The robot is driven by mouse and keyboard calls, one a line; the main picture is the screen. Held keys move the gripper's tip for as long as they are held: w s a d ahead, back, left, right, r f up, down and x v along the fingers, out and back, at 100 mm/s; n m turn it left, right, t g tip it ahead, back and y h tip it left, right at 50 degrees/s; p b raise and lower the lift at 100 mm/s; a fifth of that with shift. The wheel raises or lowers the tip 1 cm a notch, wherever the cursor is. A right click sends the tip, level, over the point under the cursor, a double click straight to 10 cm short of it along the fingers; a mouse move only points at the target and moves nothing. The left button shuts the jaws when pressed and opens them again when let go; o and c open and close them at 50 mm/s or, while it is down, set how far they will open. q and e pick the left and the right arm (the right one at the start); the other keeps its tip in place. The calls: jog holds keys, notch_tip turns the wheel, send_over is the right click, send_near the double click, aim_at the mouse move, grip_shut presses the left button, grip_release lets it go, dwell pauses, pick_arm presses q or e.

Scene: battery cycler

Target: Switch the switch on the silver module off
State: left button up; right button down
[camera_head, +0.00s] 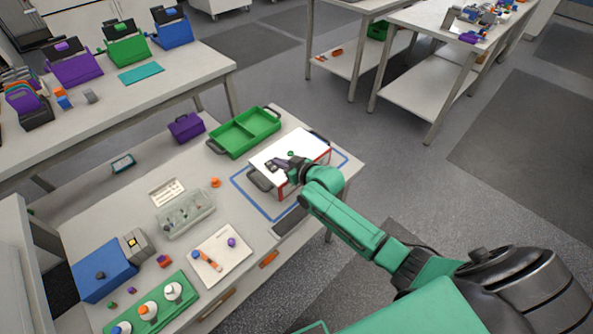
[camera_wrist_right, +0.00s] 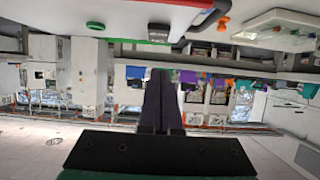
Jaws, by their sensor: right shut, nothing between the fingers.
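A white-topped box (camera_head: 301,146) with red lower edging and dark handles sits inside a blue outline on the near bench. A small round green part (camera_head: 291,153) is on its top. My right gripper (camera_head: 273,165) is shut and empty, over the left part of this box; I cannot tell whether it touches. In the right wrist view its dark fingers (camera_wrist_right: 159,85) are together, with the box (camera_wrist_right: 130,10) along the top edge. A small silver-grey module (camera_head: 133,246) with a yellow-orange spot stands beside a blue box (camera_head: 104,278); its switch position is too small to read. My left gripper is out of view.
A green two-part tray (camera_head: 236,143) stands behind the white-topped box. A clear container (camera_head: 186,214), white board (camera_head: 222,254) and green bottle tray (camera_head: 150,308) lie to the left. An orange knob-like piece (camera_head: 215,183) lies between. Floor is free to the right.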

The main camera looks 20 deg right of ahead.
jog(key=b+v, duration=0.1)
jog(key=v, duration=0.1)
jog(key=shift+s+d+f, duration=0.1)
jog(key=shift+s, duration=0.2)
pick_arm(q)
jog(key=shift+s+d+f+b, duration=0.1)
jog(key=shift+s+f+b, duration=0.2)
jog(key=shift+b, duration=0.45)
pick_arm(e)
jog(key=s+d+r, duration=0.1)
jog(key=s+d, duration=0.2)
jog(key=s, duration=0.4)
jog(key=shift+s, duration=0.25)
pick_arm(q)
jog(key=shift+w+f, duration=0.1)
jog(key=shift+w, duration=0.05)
pick_arm(e)
jog(key=shift+w, duration=0.1)
